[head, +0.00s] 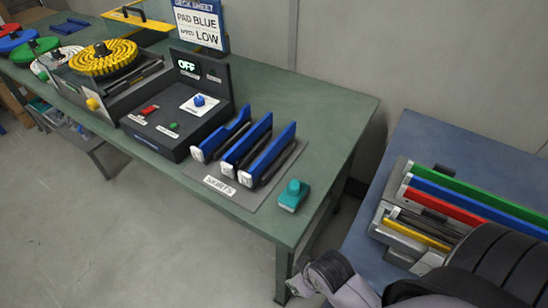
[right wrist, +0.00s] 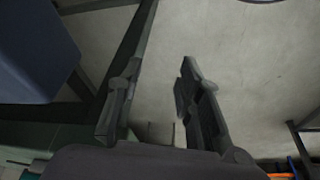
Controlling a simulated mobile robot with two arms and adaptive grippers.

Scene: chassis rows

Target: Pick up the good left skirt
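Three blue skirts with white end blocks stand side by side on a grey mat (head: 235,203) labelled "SKIRTS". The left one (head: 224,137) has a stepped top edge. The middle one (head: 250,142) and the right one (head: 272,154) look straighter along the top. I cannot tell which are good left skirts. My right gripper (head: 300,284) is at the bottom of the head view, beyond the table's front right corner and apart from the skirts. In the right wrist view, its fingers (right wrist: 160,75) are spread with nothing between them. My left gripper is out of view.
A teal block (head: 292,196) sits right of the mat on the green table (head: 330,110). A black control box (head: 165,140) with an "OFF" display and a sign (head: 200,24) reading "PAD BLUE", "LOW" stand left. A blue table (head: 410,140) at right holds a rack of coloured bars (head: 450,205).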

